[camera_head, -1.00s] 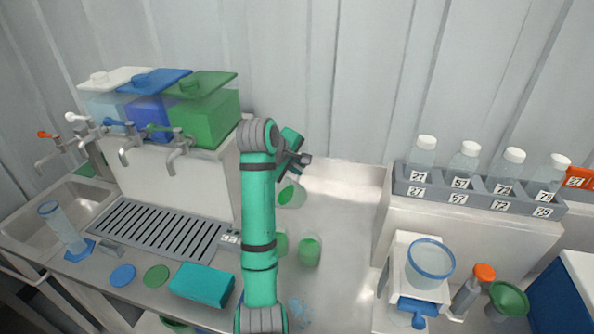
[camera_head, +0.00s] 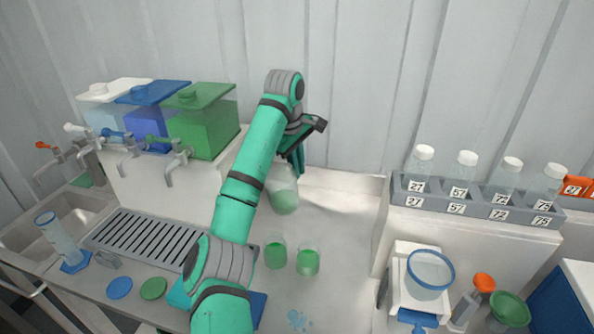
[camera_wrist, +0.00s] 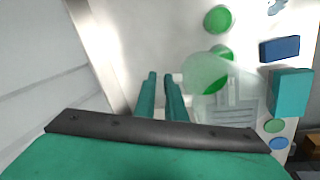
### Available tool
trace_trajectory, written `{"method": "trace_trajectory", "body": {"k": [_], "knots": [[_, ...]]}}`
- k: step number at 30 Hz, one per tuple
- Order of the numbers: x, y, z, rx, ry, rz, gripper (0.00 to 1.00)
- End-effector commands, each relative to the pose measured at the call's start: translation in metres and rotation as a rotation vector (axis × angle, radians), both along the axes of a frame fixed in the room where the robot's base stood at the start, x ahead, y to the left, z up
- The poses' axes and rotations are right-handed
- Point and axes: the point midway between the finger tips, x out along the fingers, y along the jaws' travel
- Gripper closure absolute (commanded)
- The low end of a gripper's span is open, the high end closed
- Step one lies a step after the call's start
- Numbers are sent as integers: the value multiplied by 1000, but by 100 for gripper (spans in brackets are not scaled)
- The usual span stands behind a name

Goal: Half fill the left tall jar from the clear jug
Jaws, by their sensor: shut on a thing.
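The clear jug (camera_head: 284,190) holds some green liquid in its bottom and looks roughly upright behind the two jars. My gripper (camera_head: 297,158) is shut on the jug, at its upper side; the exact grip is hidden. In the wrist view my gripper fingers (camera_wrist: 162,90) are close together, with the translucent jug (camera_wrist: 238,90) beside them. The left tall jar (camera_head: 275,252) stands on the counter with green liquid in it. The right jar (camera_head: 308,260) stands close beside it, also with green liquid. I cannot tell whether the jug touches the counter.
Tanks with taps, the green one (camera_head: 203,128) nearest, stand at left above a drain grille (camera_head: 150,240). A grey rack (camera_head: 475,205) of labelled bottles and a blue-rimmed bowl (camera_head: 430,270) are at right. The counter between jug and rack is clear.

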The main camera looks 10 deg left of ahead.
Motion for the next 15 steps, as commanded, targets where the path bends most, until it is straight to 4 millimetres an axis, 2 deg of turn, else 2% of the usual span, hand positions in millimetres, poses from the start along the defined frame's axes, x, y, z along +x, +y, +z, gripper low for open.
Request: {"method": "trace_trajectory", "body": {"k": [15], "knots": [[3,0,15,63,226,2,100]]}}
